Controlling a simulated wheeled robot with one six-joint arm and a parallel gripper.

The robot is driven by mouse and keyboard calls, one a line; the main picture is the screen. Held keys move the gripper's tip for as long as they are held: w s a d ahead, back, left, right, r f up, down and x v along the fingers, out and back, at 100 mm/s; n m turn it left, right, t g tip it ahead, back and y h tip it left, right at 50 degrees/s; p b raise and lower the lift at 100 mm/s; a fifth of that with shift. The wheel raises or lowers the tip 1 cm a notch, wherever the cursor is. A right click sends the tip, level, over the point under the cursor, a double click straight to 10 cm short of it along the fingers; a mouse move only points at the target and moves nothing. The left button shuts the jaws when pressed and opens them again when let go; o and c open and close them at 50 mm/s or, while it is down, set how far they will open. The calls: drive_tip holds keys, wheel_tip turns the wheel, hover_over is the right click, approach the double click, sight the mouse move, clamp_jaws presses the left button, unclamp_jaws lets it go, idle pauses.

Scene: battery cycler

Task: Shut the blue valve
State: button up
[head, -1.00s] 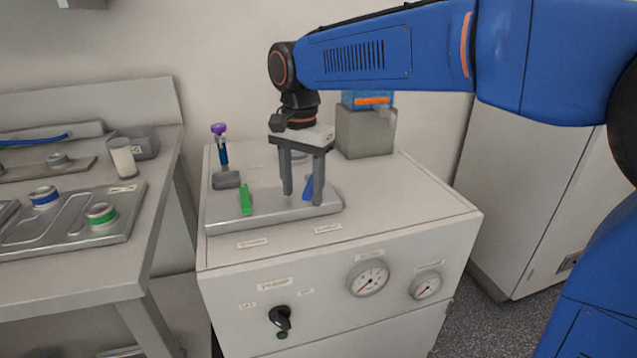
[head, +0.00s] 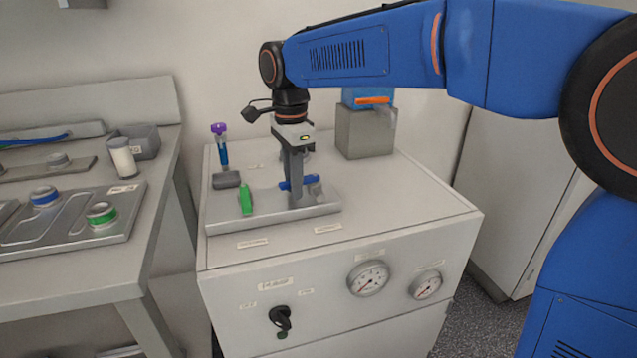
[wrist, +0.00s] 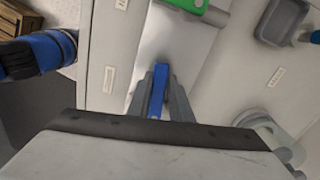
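The blue valve's handle (head: 312,180) lies crosswise, left to right, low over the grey plate (head: 228,226) on top of the cabinet. My gripper (head: 296,203) points down at it from above, and its fingers cover part of the handle in the head view. In the wrist view the blue handle (wrist: 161,78) shows between the two fingers, which are close against its sides, so my gripper looks shut on it. The valve body under the handle is mostly hidden.
A green handle (head: 246,200) stands left of the blue one, roughly at right angles to it. A purple-topped blue fitting (head: 220,150) rises behind. A grey box (head: 365,133) stands at the back right. The cabinet top's right side is clear.

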drive_tip(key=shift+w+a+m, duration=0.15)
drive_tip(key=shift+w+m, duration=0.15)
drive_tip(key=shift+m, duration=0.5)
drive_tip(key=shift+w, duration=0.1)
drive_tip(key=shift+w+a, duration=0.1)
drive_tip(key=shift+w, duration=0.1)
drive_tip(key=shift+o, duration=1.2)
drive_tip(key=shift+r, duration=0.1)
wheel_tip(320, 180, up, 8)
drive_tip(key=shift+w, duration=0.2)
